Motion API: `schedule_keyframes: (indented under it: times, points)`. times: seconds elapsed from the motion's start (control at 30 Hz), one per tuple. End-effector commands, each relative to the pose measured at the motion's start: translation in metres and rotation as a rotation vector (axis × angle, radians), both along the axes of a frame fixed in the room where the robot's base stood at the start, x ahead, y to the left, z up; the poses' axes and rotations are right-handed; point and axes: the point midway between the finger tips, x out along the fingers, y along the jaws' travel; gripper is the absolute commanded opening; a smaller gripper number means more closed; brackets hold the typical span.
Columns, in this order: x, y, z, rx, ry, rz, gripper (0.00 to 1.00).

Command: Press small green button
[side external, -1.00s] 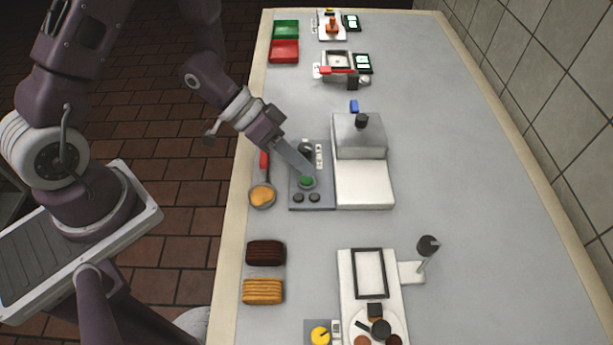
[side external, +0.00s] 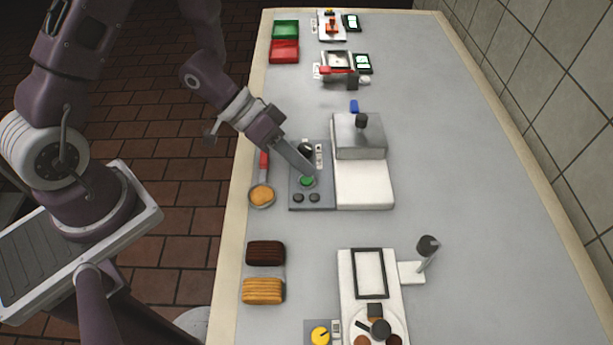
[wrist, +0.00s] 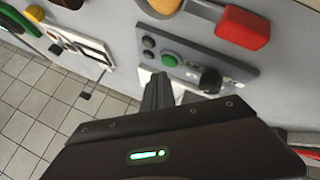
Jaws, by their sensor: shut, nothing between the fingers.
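The green button (side external: 307,181) sits on a dark grey control panel (side external: 325,200), with two small black buttons (side external: 306,198) below it. The green button also shows in the wrist view (wrist: 170,60). My gripper (side external: 313,175) is shut and empty, its fingertips right at the upper edge of the green button. In the wrist view my gripper (wrist: 158,78) points toward the panel close beside the button. I cannot tell whether the tips touch the button.
A white press with a grey lid (side external: 359,135) adjoins the panel on the right. A ladle with a red handle (side external: 263,180) lies to the left. The counter's right side is clear.

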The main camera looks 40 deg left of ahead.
Motion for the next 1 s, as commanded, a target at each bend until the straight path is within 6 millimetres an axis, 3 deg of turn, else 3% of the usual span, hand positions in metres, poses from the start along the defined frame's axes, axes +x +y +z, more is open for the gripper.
schedule_keyframes:
  times: [1.0]
  points:
    - [0.0,0.0,-0.011,0.0,0.0,0.0,0.0]
